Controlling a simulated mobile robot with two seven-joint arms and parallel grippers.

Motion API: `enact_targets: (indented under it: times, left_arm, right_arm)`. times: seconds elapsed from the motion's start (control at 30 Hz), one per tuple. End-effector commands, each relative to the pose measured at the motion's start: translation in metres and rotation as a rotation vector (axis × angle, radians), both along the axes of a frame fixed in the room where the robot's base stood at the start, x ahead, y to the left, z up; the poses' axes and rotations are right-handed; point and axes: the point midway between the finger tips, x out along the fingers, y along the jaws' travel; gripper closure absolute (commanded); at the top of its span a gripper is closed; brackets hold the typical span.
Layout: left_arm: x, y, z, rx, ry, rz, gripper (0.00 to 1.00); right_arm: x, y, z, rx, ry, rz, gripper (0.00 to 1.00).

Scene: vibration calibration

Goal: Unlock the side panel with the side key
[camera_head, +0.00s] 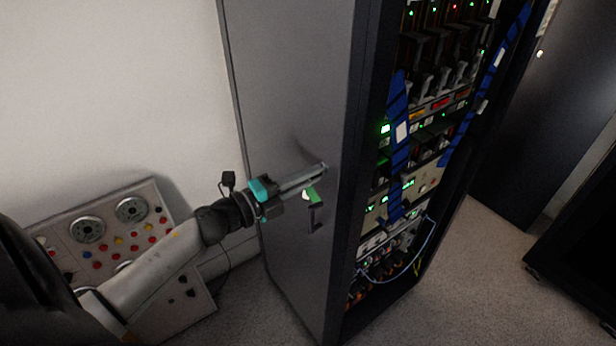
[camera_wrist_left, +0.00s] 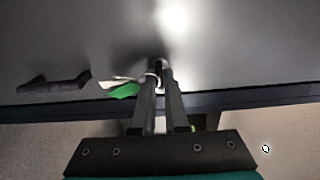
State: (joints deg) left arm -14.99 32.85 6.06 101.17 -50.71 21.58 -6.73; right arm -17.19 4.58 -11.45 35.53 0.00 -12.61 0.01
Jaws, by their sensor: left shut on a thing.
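The grey side panel (camera_head: 295,90) of the tall rack fills the middle of the head view, and it also spans the upper part of the left wrist view (camera_wrist_left: 70,40). My left gripper (camera_head: 322,168) reaches the panel near its front edge. In the left wrist view its fingers (camera_wrist_left: 159,72) are close together, shut on the side key, with the tips at the panel face. A green tag (camera_head: 313,195) and a white one hang beside the fingers; the green tag also shows in the wrist view (camera_wrist_left: 126,91). The fingers hide the key itself and the lock, so how far it is in cannot be told.
A dark panel handle (camera_head: 316,216) is just below the tags. The rack's open front (camera_head: 410,150) holds lit modules, blue straps and cables. A control board (camera_head: 120,235) with dials and red buttons stands at left. Carpet (camera_head: 480,290) is clear at right.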

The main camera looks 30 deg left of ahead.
Motion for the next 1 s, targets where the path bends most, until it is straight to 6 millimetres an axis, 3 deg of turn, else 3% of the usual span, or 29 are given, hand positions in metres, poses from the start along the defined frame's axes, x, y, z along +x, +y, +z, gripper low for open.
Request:
enact_targets:
  times: [0.43,0.47,0.7,1.0]
  left_arm:
    - [-0.0001,0.0003,-0.0005,0.014,-0.004,0.001,1.0]
    - [-0.0001,0.0003,-0.0005,0.014,-0.004,0.001,0.85]
    - [-0.0001,0.0002,-0.0005,0.011,-0.004,0.0,0.59]
    - [-0.0006,-0.0006,-0.0018,0.01,0.0,-0.001,0.59]
  right_arm:
    - [0.0,0.0,-0.0002,0.0,0.0,0.0,0.5]
    - [0.0,0.0,-0.0002,0.0,0.0,0.0,0.5]
    - [0.0,0.0,-0.0002,0.0,0.0,0.0,0.5]
    - [0.0,0.0,-0.0003,0.0,0.0,0.0,0.5]
